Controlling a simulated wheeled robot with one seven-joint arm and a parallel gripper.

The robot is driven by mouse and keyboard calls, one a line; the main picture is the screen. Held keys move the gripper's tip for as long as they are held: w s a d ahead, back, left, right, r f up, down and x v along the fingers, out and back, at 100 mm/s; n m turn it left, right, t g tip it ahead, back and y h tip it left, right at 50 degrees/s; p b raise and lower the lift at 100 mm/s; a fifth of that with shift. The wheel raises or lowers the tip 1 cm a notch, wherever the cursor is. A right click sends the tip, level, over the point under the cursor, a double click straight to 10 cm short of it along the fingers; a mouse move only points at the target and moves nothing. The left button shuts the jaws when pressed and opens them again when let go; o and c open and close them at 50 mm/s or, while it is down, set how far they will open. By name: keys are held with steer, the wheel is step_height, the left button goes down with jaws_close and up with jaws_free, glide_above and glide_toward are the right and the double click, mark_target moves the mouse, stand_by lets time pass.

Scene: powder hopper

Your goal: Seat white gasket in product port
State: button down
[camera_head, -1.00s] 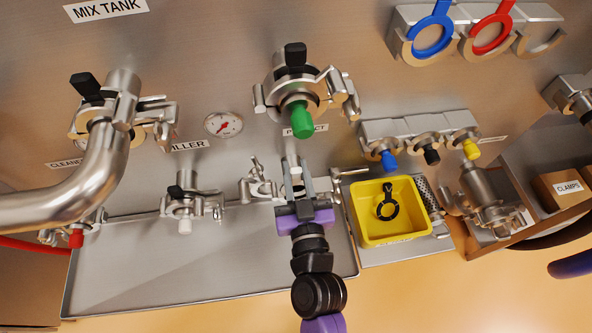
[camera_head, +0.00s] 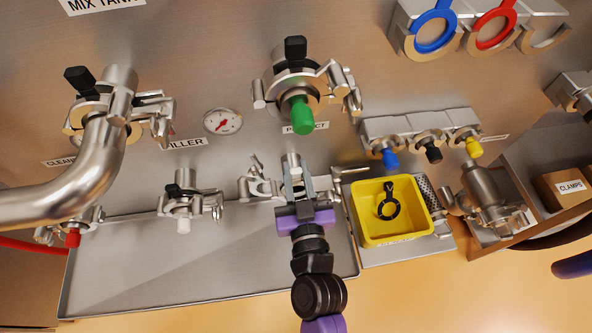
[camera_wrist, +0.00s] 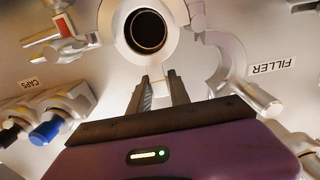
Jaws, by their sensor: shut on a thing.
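My gripper (camera_head: 296,178) is at the open port below the PRODUCT label, its fingers pointing at the panel. In the wrist view its fingertips (camera_wrist: 163,80) are close together at the lower edge of a pale ring, which looks like the white gasket (camera_wrist: 172,42). The ring surrounds the dark bore of the product port (camera_wrist: 147,31). I cannot tell whether the ring is flush with the port face. Open clamp halves (camera_head: 258,186) stand on both sides of the port; one also shows in the wrist view (camera_wrist: 228,62). The fingers hide much of the port in the head view.
A yellow tray (camera_head: 365,232) right of my gripper holds a black gasket (camera_head: 388,204). A green-capped fitting (camera_head: 302,115) is above, and a filler port with clamp (camera_head: 183,200) is to the left. Capped stubs (camera_head: 385,155) are at right. The steel shelf (camera_head: 215,265) is bare at left.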

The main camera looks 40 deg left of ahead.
steer(key=shift+f, duration=0.25)
stand_by(0.4)
steer(key=c, duration=1.1)
jaws_free()
steer(key=shift+b+v, duration=1.25)
steer(key=shift+v, duration=2.65)
